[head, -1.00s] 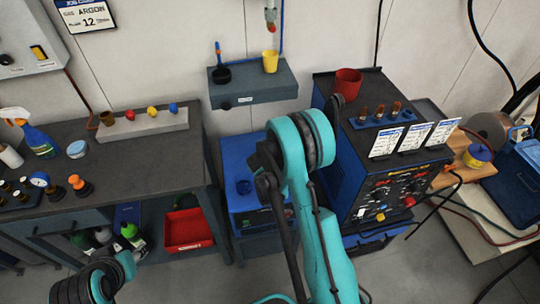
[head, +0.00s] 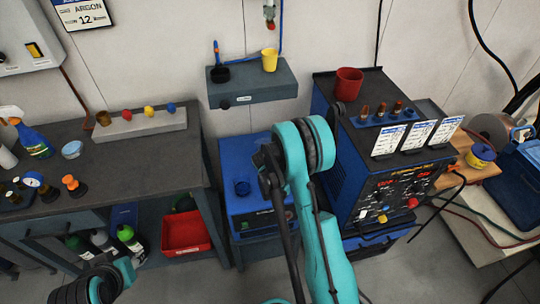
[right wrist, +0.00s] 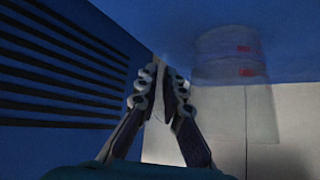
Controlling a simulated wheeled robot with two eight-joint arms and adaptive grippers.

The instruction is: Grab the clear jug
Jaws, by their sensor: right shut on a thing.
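The clear jug (right wrist: 232,62) shows in the right wrist view as a see-through shape with red marks, right of the fingers and against a blue surface. My right gripper (right wrist: 168,78) is shut on a thin pale part between its fingertips, which looks like the jug's handle. The jug's body lies beside the fingers. In the head view I cannot make out the jug or the right gripper; my right arm covers the middle.
A blue welding machine (head: 340,165) stands right of my arm, with a red cup (head: 348,84) on top. A lower blue unit (head: 241,205) is left of it. The dark workbench (head: 115,175) fills the left. A wall shelf (head: 265,92) holds a yellow cup (head: 269,60).

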